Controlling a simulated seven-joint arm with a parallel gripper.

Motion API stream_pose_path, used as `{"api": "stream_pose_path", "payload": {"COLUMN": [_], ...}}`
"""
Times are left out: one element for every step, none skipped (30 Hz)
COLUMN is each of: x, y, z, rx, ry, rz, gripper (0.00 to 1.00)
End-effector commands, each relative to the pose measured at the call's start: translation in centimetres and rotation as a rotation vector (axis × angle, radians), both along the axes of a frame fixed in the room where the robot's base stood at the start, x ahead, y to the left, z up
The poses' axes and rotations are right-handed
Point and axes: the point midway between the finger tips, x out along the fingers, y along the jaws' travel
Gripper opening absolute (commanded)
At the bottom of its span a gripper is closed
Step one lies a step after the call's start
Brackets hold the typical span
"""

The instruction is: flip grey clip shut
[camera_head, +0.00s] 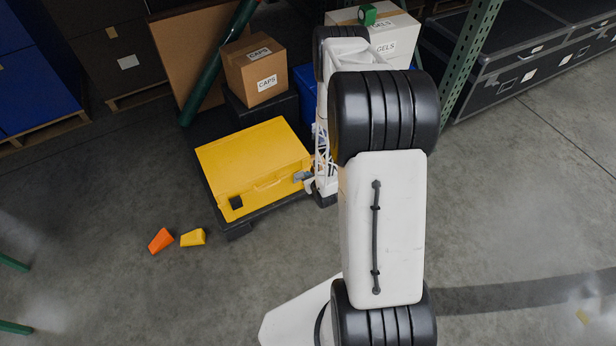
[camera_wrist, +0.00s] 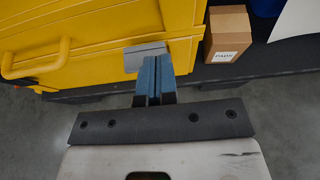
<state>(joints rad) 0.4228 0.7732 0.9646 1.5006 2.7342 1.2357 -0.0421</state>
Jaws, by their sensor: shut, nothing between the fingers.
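The yellow tote (camera_head: 255,160) lies lid-up on a dark base, with a handle (camera_head: 268,184) on its front; it also fills the upper left of the wrist view (camera_wrist: 95,60). The grey clip (camera_wrist: 143,52) is a flat grey piece at the tote's front right corner, and it also shows in the head view (camera_head: 301,176). It seems to stick out from the front wall; its exact angle is unclear. A black clip (camera_head: 236,203) is at the front left. My gripper (camera_wrist: 154,62) is shut and empty, blue fingertips right at the grey clip, partly covering it; contact is unclear.
A small brown box (camera_wrist: 228,34) labelled PADS stands right of the tote, close to my fingers. A CAPS box (camera_head: 255,70) and a GELS box (camera_head: 385,38) are behind. Orange (camera_head: 160,241) and yellow (camera_head: 193,237) pieces lie on the open floor in front.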

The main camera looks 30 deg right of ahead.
Motion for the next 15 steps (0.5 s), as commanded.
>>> {"api": "stream_pose_path", "payload": {"x": [-0.1,-0.2,-0.4,-0.5,-0.7,-1.0,-1.2,-1.5,-1.9,-2.3,-2.7,-3.2,-3.7,-4.2,-4.5], "y": [0.0,0.0,0.0,0.0,0.0,0.0,0.0,0.0,-0.1,-0.1,-0.1,-0.1,-0.1,0.0,0.0], "z": [0.0,0.0,-0.1,-0.1,-0.1,-0.2,-0.2,-0.3,-0.3,-0.4,-0.4,-0.5,-0.6,-0.7,-0.3], "rx": [0.000,0.000,0.000,0.001,0.001,0.001,0.001,0.001,0.001,0.001,0.001,0.001,0.001,0.001,0.000], "ry": [0.000,0.001,0.001,0.001,0.001,0.001,0.001,0.001,0.001,0.001,0.001,0.001,0.002,0.002,0.001], "rz": [0.000,0.000,0.000,0.000,0.000,0.000,-0.001,-0.001,-0.001,-0.003,-0.003,-0.003,-0.003,-0.002,-0.001], "gripper": [0.00,0.00,0.00,0.00,0.00,0.00,0.00,0.00,0.00,0.00,0.00,0.00,0.00,0.00,0.00]}}
